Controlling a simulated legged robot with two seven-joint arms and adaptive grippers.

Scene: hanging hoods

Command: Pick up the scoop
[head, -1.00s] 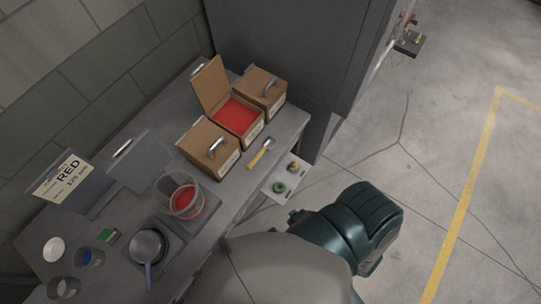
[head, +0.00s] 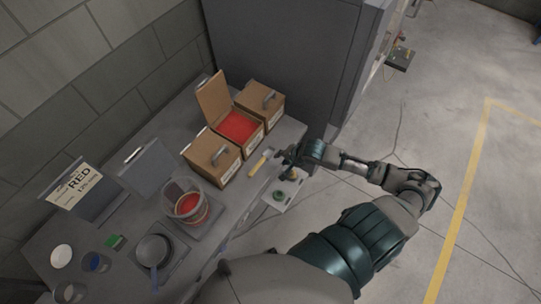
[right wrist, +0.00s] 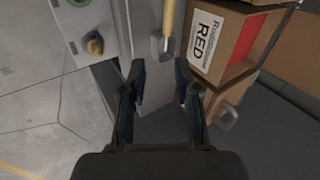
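The scoop (head: 261,161) lies on the grey table near its right edge, beside the cardboard boxes. It has a yellow handle and a metal head. In the right wrist view the scoop (right wrist: 166,30) shows at the top, beyond the fingertips. My right gripper (head: 283,156) is at the table's right edge, close to the scoop's metal end. In the right wrist view my right gripper (right wrist: 160,72) has its two fingers apart with nothing between them. My left gripper is not in view.
An open box of red material (head: 238,126) stands between two closed boxes (head: 212,157) (head: 262,102). A control panel with knobs (head: 284,193) sticks out at the table edge. A clear tub with red contents (head: 187,206) and a pan (head: 153,250) stand nearer.

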